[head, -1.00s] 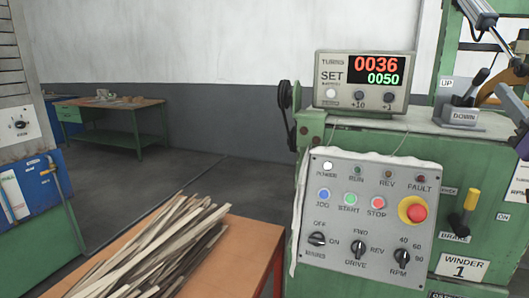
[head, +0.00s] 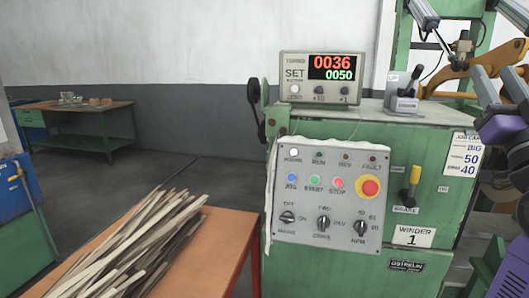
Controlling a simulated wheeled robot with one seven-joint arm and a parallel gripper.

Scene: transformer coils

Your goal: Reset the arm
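My gripper (head: 496,72) is at the right edge in the head view, with grey fingers pointing up and standing apart, nothing seen between them. The purple part of my arm (head: 503,128) is below it and is cut off by the frame edge. The gripper appears in front of the right part of the green winder (head: 330,140), near an orange curved arm (head: 455,75). I cannot tell how far it is from the machine.
The winder carries a counter box (head: 318,78) reading 0036 over 0050, a control panel (head: 328,205) and an UP/DOWN lever (head: 402,95). An orange-topped table (head: 215,255) with wooden strips (head: 140,245) stands at front left. Open floor (head: 90,185) lies behind it.

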